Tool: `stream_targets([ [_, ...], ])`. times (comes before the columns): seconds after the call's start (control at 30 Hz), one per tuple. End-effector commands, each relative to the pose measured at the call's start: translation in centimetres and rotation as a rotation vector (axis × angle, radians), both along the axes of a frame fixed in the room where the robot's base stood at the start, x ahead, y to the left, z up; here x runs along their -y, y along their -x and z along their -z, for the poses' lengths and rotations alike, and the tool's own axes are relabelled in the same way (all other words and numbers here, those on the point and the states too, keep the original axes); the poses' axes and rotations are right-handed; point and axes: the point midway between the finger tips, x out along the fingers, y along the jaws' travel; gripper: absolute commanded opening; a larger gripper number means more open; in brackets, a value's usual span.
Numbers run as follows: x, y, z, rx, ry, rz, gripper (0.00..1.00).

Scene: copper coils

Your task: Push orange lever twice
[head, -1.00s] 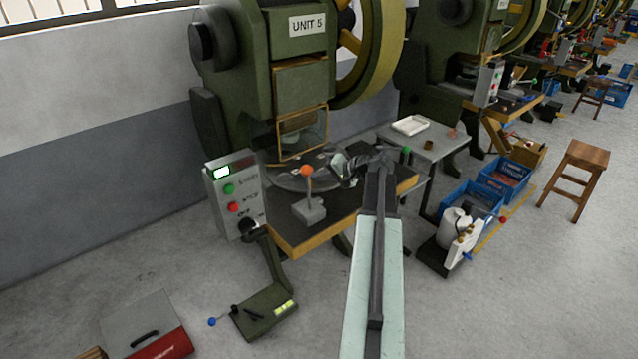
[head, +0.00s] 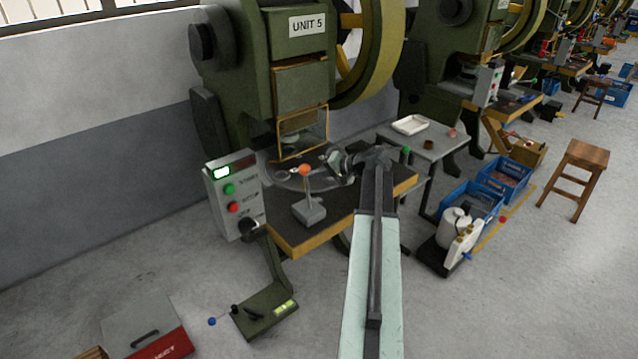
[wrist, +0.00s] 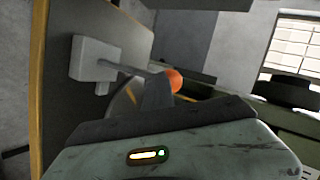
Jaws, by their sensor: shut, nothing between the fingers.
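The orange lever is an orange ball knob (head: 304,169) on a thin grey rod rising from a grey block (head: 309,212) at the front of the press table. The rod stands nearly upright in the head view. My gripper (head: 332,161) is shut and empty, just right of the knob. In the wrist view the orange knob (wrist: 175,80) shows just beyond my dark gripper finger (wrist: 155,93), with the grey block (wrist: 95,60) at upper left. The finger overlaps part of the rod and knob, so I cannot tell whether they touch.
The green press (head: 300,60) marked UNIT 5 stands behind the table (head: 330,228). A control box (head: 235,195) with green and red buttons stands left of the lever. A side table (head: 440,146) with a white tray is to the right. Open floor lies in front.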

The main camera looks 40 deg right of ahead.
Motion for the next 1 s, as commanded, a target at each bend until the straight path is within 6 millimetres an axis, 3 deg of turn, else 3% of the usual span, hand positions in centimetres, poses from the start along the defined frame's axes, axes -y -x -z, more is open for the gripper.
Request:
stream_targets([
  [0.7, 0.0, -0.3, -0.1, 0.002, 0.0, 0.0, 0.0],
  [1.0, -0.2, 1.1, 0.3, 0.001, -0.001, 0.0, 0.0],
])
